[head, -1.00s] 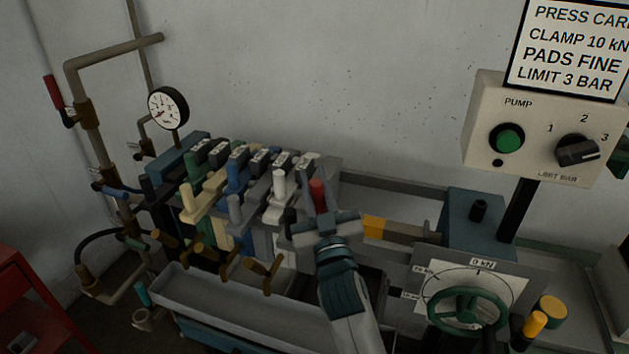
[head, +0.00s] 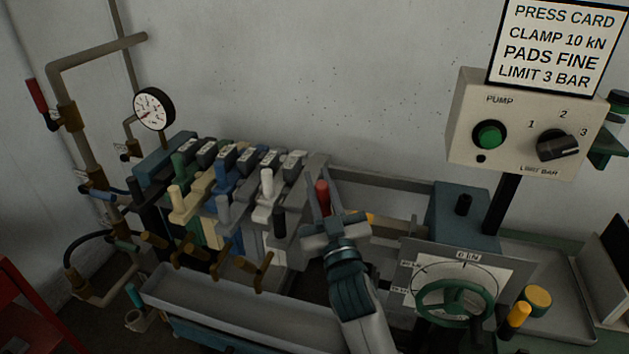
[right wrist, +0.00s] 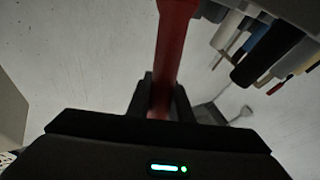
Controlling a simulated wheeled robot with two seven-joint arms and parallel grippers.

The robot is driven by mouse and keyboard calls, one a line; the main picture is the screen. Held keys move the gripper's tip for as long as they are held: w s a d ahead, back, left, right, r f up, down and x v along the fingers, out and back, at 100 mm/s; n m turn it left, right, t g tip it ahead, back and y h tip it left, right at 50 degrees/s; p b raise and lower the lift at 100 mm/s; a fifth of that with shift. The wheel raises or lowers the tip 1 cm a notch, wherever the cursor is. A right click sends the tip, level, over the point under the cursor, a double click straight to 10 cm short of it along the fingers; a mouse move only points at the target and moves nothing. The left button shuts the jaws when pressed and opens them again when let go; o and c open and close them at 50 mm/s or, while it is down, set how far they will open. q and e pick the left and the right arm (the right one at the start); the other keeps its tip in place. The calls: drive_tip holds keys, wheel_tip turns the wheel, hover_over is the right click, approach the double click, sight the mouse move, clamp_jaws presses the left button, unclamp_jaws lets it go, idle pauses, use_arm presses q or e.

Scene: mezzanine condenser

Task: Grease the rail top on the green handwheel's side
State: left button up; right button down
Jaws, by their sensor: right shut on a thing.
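The green handwheel (head: 456,302) is at the lower right of the head view, in front of a white dial plate (head: 478,268). Behind it, a grey rail (head: 385,180) runs along the wall side; a front rail (head: 398,236) is partly hidden by my right arm. My right gripper (head: 321,205) is by the right end of the plate stack and is shut on a red handle (head: 322,193). In the right wrist view the red handle (right wrist: 170,50) rises from between the dark fingers. What is at its far end is hidden. My left gripper is not in view.
A yellow-lidded pot (head: 537,298) and a yellow-capped tube (head: 517,318) stand right of the handwheel. Plates with coloured handles (head: 225,185) crowd the left of my gripper. A grey trough (head: 225,310) lies in front, and the pump box (head: 515,125) is above right.

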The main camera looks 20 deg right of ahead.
drive_tip(key=shift+d, duration=0.1)
drive_tip(key=shift+s+d+p, duration=0.25)
drive_tip(key=shift+s+d, duration=0.25)
drive_tip(key=shift+d, duration=0.2)
drive_tip(key=shift+s+d+p, duration=0.25)
drive_tip(key=shift+s+d, duration=0.25)
drive_tip(key=shift+d, duration=0.3)
drive_tip(key=shift+s+d+f+p, duration=0.1)
drive_tip(key=shift+s+d+p, duration=0.15)
drive_tip(key=shift+s+d, duration=0.35)
drive_tip(key=shift+s+d+f+p, duration=0.15)
drive_tip(key=shift+s+d, duration=0.25)
drive_tip(key=shift+d, duration=0.4)
drive_tip(key=shift+r, duration=0.1)
drive_tip(key=shift+s+d+r+p, duration=0.1)
drive_tip(key=shift+s+d+p, duration=0.2)
drive_tip(key=shift+s+d, duration=0.35)
drive_tip(key=shift+s+d+p, duration=0.25)
drive_tip(key=shift+s+d, duration=0.1)
drive_tip(key=shift+d, duration=0.5)
